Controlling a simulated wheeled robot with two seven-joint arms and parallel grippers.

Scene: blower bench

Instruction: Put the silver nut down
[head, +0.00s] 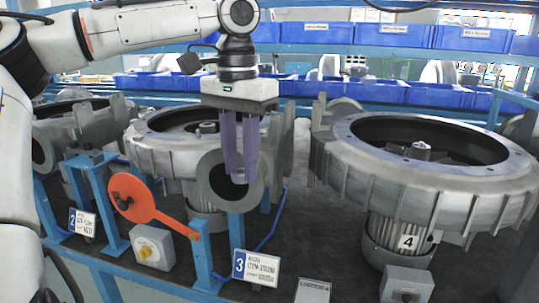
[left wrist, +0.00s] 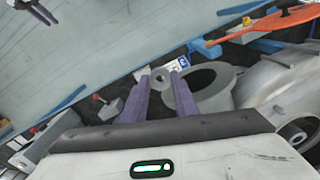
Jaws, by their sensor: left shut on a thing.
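My left gripper (head: 239,178) hangs pointing down in front of the round grey port (head: 214,187) of the middle blower. Its two purple fingers are shut on the silver nut (left wrist: 160,77), a small ring with a hole, seen at the fingertips in the left wrist view. In the head view the nut is mostly hidden between the fingers. The nut appears held in the air, but its exact gap to the port is unclear. A small dark and purple shape at the top left of the left wrist view looks like my right gripper (left wrist: 44,13); its jaws are too small to read.
A large blower marked 4 (head: 420,180) stands at the right. An orange lever (head: 150,205) and a yellow-knobbed box (head: 153,247) stand left of the gripper. A sign marked 3 (head: 255,267) is in front. Blue bins (head: 380,92) line the shelf behind.

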